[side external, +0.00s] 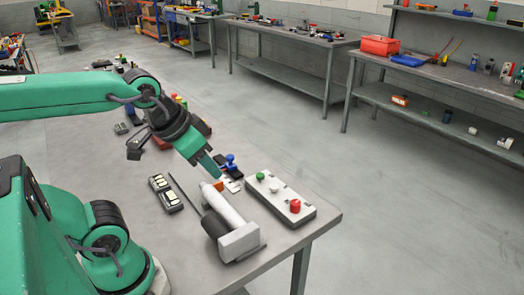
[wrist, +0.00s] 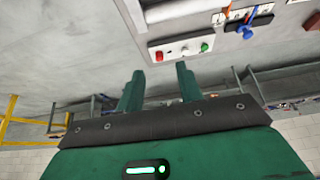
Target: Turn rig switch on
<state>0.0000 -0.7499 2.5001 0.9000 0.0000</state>
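I cannot tell for certain which part is the rig switch. A pale control box (side external: 279,199) with a green button, a white button and a red button lies near the table's right edge; it also shows in the wrist view (wrist: 170,55). Left of it is a dark switch-like piece with a blue knob (side external: 231,160), seen in the wrist view (wrist: 247,31) too. My gripper (side external: 214,172) is above the table close to this piece and the grey cylinder. In the wrist view its fingers (wrist: 160,80) stand apart with nothing between them.
A grey cylinder on a bracket (side external: 226,207) lies in front of the control box. A dark keypad block (side external: 165,193) and a thin dark rod are to its left. More small parts lie farther back. Shelves and benches stand across the floor.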

